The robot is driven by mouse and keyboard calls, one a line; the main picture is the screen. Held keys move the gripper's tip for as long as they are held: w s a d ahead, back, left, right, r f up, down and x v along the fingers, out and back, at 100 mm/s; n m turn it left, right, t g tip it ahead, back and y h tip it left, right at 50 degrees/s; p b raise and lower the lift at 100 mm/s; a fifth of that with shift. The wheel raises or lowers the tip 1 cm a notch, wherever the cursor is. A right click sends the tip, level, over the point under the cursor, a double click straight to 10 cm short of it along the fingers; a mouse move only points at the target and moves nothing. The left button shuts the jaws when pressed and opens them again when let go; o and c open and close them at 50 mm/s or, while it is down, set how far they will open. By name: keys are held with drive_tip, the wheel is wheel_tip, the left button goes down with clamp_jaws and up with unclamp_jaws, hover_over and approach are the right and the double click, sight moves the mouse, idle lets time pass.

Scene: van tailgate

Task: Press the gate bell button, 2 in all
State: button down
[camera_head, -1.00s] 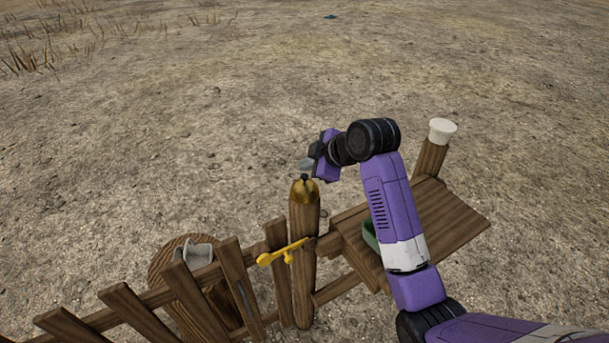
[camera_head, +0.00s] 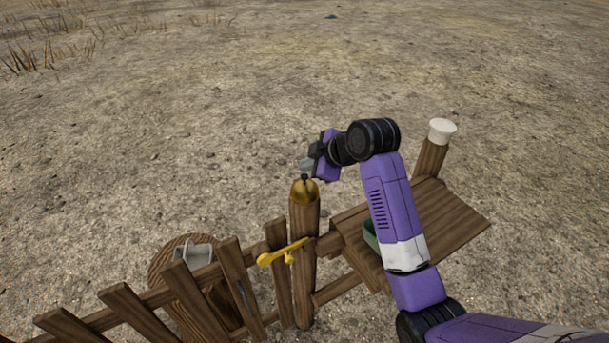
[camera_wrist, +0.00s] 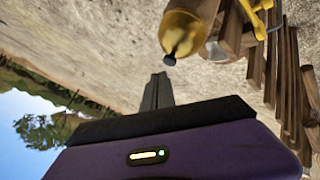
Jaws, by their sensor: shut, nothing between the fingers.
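The gate bell (camera_head: 304,193) is a brass dome on top of a wooden post, with a small dark button (camera_head: 304,178) on its crown. In the wrist view the brass bell (camera_wrist: 181,32) shows at the top, its dark button (camera_wrist: 169,59) pointing toward my fingers. My gripper (camera_head: 306,165) is shut and empty, its fingertips just above the button in the head view. In the wrist view the closed fingertips (camera_wrist: 158,77) are close to the button, with a small gap visible between them.
A yellow latch (camera_head: 282,253) sits on the gate beside the post. A wooden shelf (camera_head: 450,215) with a green container (camera_head: 370,236) is to the right, by a white-capped post (camera_head: 442,130). A round wooden piece with a grey object (camera_head: 200,254) is behind the pickets.

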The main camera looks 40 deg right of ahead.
sight(307, 178)
drive_tip(key=shift+f, duration=0.15)
drive_tip(key=shift+f, duration=0.3)
drive_tip(key=shift+f+b, duration=0.45)
drive_tip(key=shift+f, duration=0.1)
idle(1.0)
drive_tip(key=shift+r, duration=0.15)
drive_tip(key=shift+r+p, duration=0.85)
drive_tip(key=shift+p, duration=0.05)
drive_tip(key=shift+r, duration=0.15)
drive_tip(key=shift+r+p, duration=1.9)
drive_tip(key=shift+r, duration=0.5)
drive_tip(key=shift+a, duration=0.1)
idle(0.6)
